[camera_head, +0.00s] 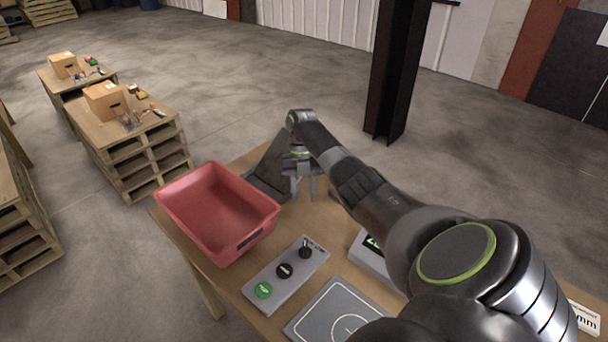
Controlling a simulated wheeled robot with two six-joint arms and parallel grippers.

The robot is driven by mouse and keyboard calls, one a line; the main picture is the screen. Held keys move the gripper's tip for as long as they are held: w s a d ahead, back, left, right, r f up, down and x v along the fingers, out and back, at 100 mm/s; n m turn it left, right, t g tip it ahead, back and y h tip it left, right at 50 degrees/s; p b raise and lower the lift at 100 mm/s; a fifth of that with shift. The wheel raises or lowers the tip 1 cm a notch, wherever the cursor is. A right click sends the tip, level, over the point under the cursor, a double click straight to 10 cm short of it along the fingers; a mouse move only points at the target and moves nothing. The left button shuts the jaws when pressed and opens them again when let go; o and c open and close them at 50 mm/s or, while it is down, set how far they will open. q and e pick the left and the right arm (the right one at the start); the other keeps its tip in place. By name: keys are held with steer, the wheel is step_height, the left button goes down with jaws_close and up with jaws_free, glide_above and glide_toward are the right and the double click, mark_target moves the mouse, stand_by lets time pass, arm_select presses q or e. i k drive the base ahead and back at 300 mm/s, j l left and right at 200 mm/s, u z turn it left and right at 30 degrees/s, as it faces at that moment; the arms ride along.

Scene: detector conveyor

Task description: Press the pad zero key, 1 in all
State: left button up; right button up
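A grey control panel (287,276) lies on the wooden table, with a green round button (263,290), a black round button (284,270) and a black lever switch (305,250). A flat grey pad (318,308) with white outlines lies at the front, cut off by the bottom edge and my arm. A grey box with a green display (369,243) is mostly hidden behind my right arm. I cannot tell which key is the pad zero key. My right gripper (302,197) points down beyond the panel, empty, its fingers apart. My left gripper is out of view.
A red bin (218,210) stands left of the panel. A dark grey sloped piece (268,168) is beside my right gripper. A dark steel column (396,70) rises behind the table. Pallet stacks with cardboard boxes (104,101) stand farther left.

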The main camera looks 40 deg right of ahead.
mark_target(284, 271)
steer(key=k+j, duration=0.55)
steer(key=j, duration=0.15)
steer(key=k+j, duration=0.6)
steer(key=j, duration=0.15)
